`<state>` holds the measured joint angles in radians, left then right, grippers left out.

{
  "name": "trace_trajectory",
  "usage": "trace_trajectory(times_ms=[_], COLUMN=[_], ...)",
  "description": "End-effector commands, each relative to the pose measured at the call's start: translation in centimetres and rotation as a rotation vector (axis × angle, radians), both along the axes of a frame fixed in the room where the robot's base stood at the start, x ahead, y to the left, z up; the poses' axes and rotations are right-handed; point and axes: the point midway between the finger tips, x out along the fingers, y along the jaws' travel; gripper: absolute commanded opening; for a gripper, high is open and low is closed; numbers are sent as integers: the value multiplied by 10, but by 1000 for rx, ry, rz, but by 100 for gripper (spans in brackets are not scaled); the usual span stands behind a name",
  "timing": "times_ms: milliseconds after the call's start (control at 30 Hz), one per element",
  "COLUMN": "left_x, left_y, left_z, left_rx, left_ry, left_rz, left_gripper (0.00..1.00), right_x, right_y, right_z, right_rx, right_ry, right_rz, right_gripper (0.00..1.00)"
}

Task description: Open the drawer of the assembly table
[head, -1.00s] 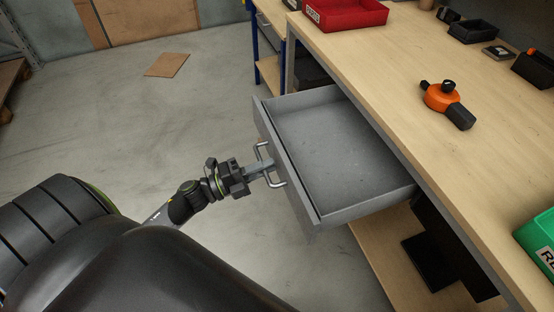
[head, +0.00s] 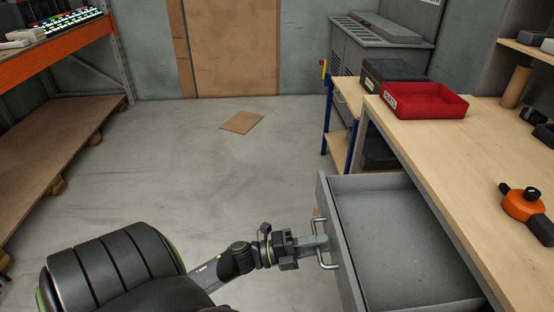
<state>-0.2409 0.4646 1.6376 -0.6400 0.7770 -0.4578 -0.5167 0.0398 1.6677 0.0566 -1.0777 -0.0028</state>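The grey drawer (head: 395,240) of the assembly table (head: 440,165) is pulled out and its inside looks empty. Its metal bar handle (head: 324,257) is on the front panel, which faces left. My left gripper (head: 318,244) reaches the handle from the left. Its fingers look closed together on the bar, with the fingertips partly hidden against the handle. My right gripper is not in view.
A red bin (head: 425,101) and an orange tool (head: 524,203) are on the tabletop. A blue-legged bench (head: 341,140) stands beyond the drawer. A rack (head: 60,130) is at left.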

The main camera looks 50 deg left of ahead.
Motion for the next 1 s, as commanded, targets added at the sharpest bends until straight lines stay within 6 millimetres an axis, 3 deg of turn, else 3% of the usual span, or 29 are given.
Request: trace_trajectory(times_ms=[167, 700, 1000], left_x=[-18, -114, -134], left_y=[14, 89, 104], left_z=[-6, -28, -33], left_rx=[4, 3, 1], left_ry=[5, 4, 2], left_rz=[-1, 1, 1], left_gripper=[25, 25, 25], right_x=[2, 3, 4], right_y=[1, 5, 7], right_z=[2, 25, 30], right_rx=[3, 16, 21], right_ry=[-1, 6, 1], right_rz=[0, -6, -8], right_gripper=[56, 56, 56])
